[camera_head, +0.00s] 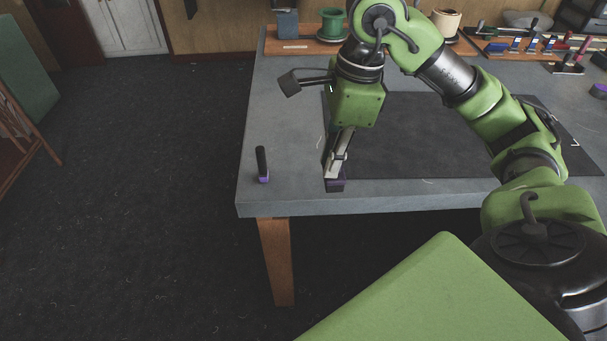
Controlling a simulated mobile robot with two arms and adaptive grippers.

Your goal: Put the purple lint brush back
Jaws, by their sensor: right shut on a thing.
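My right gripper (335,172) points down over the near left part of the grey table (290,195), close to the dark mat's left edge. It is shut on a lint brush with a dark purple base (335,186); the fingers hide most of its handle. The base is at or just above the tabletop; I cannot tell if it touches. My left gripper is not in view.
A dark mat (430,140) covers the table's middle. At the back stand a wooden tray (300,47) with a green spool (333,22), a grey block (287,24) and a rack of tools (530,45). A purple round thing (598,90) lies at the right edge.

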